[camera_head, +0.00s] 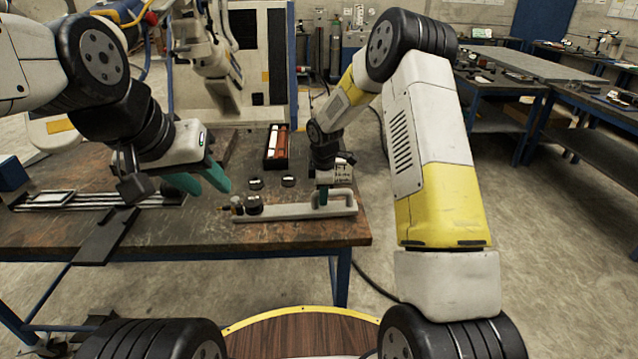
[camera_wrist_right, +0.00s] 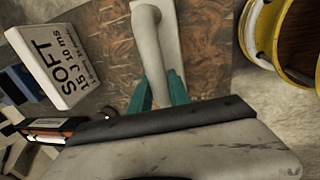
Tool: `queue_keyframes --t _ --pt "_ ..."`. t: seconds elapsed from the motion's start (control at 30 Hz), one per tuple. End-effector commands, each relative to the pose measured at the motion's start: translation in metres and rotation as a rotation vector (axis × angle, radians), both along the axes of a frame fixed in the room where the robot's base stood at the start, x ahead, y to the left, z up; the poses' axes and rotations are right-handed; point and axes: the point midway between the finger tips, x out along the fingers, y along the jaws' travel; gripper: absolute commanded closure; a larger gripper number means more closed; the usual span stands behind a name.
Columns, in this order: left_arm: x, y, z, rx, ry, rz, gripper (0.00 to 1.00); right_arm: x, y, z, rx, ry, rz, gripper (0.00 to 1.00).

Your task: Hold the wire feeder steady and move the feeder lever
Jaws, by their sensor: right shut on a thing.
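The pale wire feeder (camera_head: 285,211) lies on the near right edge of the workbench in the head view. It has a long flat base, a raised handle bar at its right end, and a dark round part with a small brassy tip at its left end. My right gripper (camera_head: 323,196) is shut on the handle bar. In the right wrist view the teal fingers (camera_wrist_right: 156,92) stand on both sides of the pale bar (camera_wrist_right: 150,40). My left gripper (camera_head: 198,182) is open and empty, above the bench left of the feeder. I cannot make out the feeder lever clearly.
Two small dark round pieces (camera_head: 288,181) sit behind the feeder on the workbench (camera_head: 205,240). A dark tray with red and white items (camera_head: 277,147) stands further back. A metal rail fixture (camera_head: 70,200) lies at the left.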

Motion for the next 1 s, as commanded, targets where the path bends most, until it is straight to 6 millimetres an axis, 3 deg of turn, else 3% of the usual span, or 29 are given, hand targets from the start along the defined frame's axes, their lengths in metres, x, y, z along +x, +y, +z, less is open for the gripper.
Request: queue_keyframes --t 1.0 --pt "0.000 0.000 0.000 0.000 0.000 0.000 0.64 0.000 0.001 -0.012 -0.001 0.000 0.003 1.00"
